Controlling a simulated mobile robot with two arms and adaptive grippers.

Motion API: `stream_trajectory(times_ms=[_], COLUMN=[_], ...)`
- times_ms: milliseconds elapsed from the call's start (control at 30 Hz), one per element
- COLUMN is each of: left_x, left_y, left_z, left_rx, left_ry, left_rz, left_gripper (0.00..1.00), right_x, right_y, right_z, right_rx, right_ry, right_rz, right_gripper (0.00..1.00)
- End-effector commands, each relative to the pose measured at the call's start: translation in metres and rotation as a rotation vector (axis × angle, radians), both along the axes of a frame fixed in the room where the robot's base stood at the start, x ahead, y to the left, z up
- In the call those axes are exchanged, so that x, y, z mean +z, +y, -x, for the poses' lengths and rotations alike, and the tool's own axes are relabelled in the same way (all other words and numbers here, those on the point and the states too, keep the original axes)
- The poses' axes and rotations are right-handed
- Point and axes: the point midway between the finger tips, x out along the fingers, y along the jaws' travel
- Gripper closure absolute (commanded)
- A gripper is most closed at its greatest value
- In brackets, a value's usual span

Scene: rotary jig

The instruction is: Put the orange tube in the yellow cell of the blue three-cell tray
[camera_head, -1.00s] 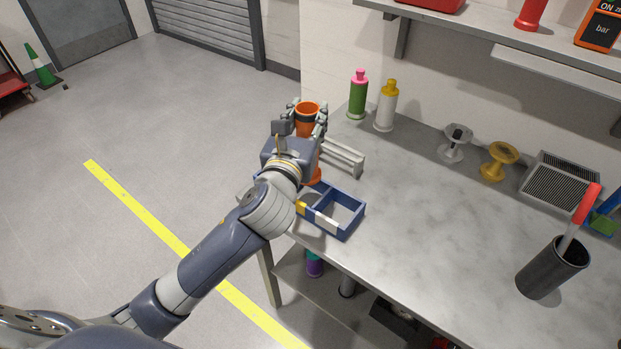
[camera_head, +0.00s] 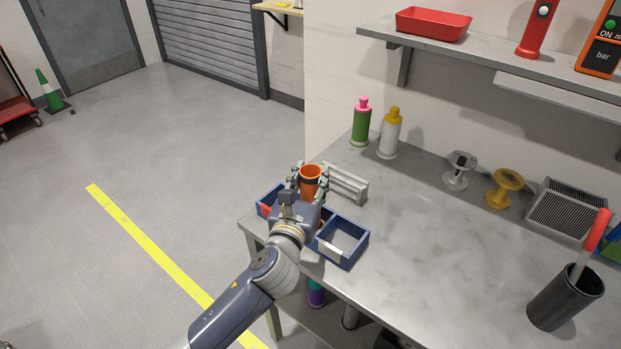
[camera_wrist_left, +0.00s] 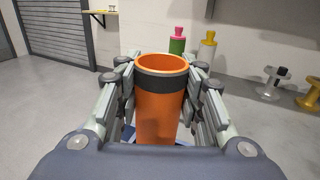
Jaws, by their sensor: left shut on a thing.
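My left gripper (camera_head: 309,182) is shut on the orange tube (camera_head: 311,172), which stands upright with its open rim up and a dark band below the rim. The tube also fills the middle of the left wrist view (camera_wrist_left: 160,110), between the fingers. The blue three-cell tray (camera_head: 357,249) lies at the table's near left edge. The gripper and tube are over its middle cell and hide most of it. No yellow marking shows now. The right cell looks empty and has a white label. I cannot tell whether the tube's bottom touches the tray. My right gripper is not in view.
A light grey rack (camera_head: 345,183) stands just behind the tray. A green bottle (camera_head: 361,125) and a white bottle (camera_head: 390,135) stand farther back. A dark cup (camera_head: 563,297) with a red-handled tool is at the right. The table's middle is clear.

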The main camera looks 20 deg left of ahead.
Motion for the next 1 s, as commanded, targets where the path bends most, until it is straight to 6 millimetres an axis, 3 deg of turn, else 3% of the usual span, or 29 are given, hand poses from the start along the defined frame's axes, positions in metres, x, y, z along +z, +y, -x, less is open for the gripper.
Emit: stream_trajectory(times_ms=[33, 67, 133, 567, 1000], left_x=[-0.003, -0.002, -0.002, 0.001, -0.001], left_y=[0.000, 0.000, 0.000, 0.000, -0.004], left_z=[0.000, 0.000, 0.000, 0.004, 0.090], left_rx=[0.000, 0.000, 0.000, -0.001, -0.002], left_ry=[0.000, 0.000, 0.001, 0.002, 0.004], left_rz=[-0.001, -0.001, -0.001, 0.001, 0.001], left_gripper=[1.00, 0.58, 0.44, 0.44, 0.44], right_x=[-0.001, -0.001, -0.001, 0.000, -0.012], right_y=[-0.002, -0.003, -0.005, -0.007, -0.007], right_z=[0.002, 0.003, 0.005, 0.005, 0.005], right_rx=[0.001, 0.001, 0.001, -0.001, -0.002], right_ry=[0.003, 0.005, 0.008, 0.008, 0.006], right_rz=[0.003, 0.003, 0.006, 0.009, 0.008], right_gripper=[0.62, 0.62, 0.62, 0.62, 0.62])
